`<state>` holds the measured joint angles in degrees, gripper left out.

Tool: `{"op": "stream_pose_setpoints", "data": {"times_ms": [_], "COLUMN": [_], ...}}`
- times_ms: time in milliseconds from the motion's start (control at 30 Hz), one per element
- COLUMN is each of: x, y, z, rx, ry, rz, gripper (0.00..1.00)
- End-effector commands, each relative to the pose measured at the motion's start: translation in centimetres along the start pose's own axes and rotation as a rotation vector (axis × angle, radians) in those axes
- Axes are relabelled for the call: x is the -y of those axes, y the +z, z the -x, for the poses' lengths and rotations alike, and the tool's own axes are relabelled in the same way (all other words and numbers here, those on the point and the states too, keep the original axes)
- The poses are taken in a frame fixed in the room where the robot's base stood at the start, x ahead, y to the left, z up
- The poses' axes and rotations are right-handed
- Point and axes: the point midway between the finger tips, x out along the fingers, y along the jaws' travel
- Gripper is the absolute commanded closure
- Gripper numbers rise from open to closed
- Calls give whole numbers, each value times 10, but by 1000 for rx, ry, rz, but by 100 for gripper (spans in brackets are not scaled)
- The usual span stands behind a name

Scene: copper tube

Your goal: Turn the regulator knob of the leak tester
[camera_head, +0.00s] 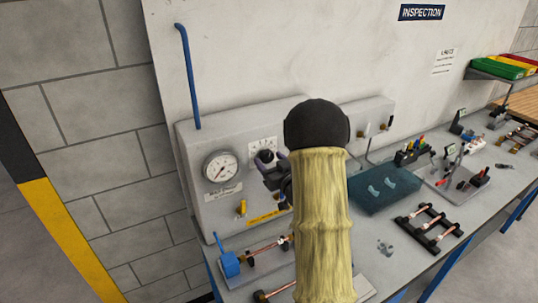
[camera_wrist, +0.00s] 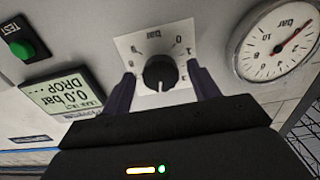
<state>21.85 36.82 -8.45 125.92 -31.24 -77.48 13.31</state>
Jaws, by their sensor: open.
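The leak tester (camera_head: 200,135) is a grey box against the wall at the back of the bench. Its regulator knob (camera_wrist: 160,72) is black and round on a white scale plate marked bar. In the head view the knob (camera_head: 264,155) shows just above my gripper (camera_head: 272,168). In the wrist view my gripper (camera_wrist: 160,90) is open, with one dark finger on each side of the knob. I see gaps between the fingers and the knob; whether either touches it I cannot tell. My forearm hides part of the tester in the head view.
A round pressure gauge (camera_head: 220,167) sits left of the knob; it also shows in the wrist view (camera_wrist: 277,40). The wrist view shows a display (camera_wrist: 60,95) reading 0.0 bar and a green test button (camera_wrist: 22,48). A teal mat (camera_head: 385,190) and a black tube rack (camera_head: 430,228) lie on the bench.

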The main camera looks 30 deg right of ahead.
Motion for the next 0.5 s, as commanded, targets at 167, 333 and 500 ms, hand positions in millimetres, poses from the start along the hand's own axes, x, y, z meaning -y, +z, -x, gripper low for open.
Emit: {"op": "stream_pose_setpoints", "data": {"times_ms": [167,333,500], "x": [1,1,0], "y": [0,1,0], "z": [-11,-11,-11], "rx": [1,1,1], "ry": [-1,-1,-1], "rz": [0,-1,-1], "gripper": [39,39,61]}}
